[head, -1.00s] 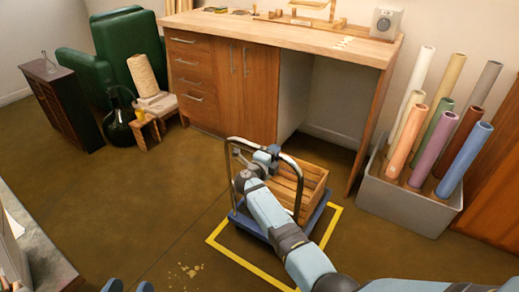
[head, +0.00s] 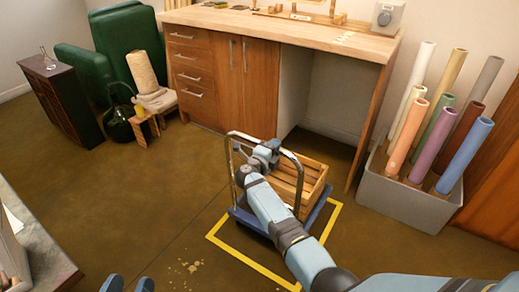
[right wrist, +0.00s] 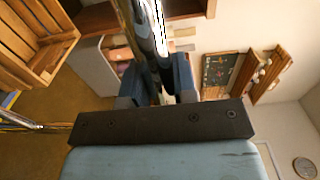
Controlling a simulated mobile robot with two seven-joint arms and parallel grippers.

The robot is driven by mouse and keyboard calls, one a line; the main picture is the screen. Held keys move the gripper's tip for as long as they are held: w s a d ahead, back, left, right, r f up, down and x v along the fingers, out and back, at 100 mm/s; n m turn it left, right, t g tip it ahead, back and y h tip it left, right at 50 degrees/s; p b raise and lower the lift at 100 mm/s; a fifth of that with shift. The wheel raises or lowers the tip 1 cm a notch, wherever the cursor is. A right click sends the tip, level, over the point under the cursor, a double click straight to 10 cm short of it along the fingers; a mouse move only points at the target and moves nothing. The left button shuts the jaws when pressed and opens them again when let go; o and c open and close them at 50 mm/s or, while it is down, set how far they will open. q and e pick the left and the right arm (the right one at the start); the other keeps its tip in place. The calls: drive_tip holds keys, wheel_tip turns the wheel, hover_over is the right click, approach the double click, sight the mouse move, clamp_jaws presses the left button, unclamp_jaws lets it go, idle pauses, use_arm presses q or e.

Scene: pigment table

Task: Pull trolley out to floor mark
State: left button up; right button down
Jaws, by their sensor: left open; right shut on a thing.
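The trolley has a blue platform (head: 247,221), a tall chrome push handle (head: 232,165) and a slatted wooden crate (head: 311,185) on it. It stands upright before the desk's open bay, its platform over the back part of the yellow floor mark (head: 240,257). The mark's front strip of floor is bare; my right arm hides part of the platform and mark. My right gripper (head: 268,152) is shut on the handle; the right wrist view shows the chrome bar (right wrist: 147,30) between its fingers (right wrist: 156,85). My left gripper (head: 129,286) is open and empty at the bottom edge.
A grey bin (head: 405,200) of coloured rolls stands right of the trolley. The wooden desk (head: 260,80) is behind it. Floor left of the mark is clear. A table edge (head: 40,240) is at lower left.

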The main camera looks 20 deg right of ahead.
drive_tip(key=shift+w+a+r, duration=0.1)
drive_tip(key=shift+w+r, duration=0.05)
drive_tip(key=shift+r, duration=0.1)
drive_tip(key=c, duration=1)
unclamp_jaws()
drive_tip(key=shift+a, duration=0.1)
drive_tip(key=shift+o, duration=0.8)
drive_tip(key=shift+f, duration=0.2)
drive_tip(key=shift+s, duration=0.2)
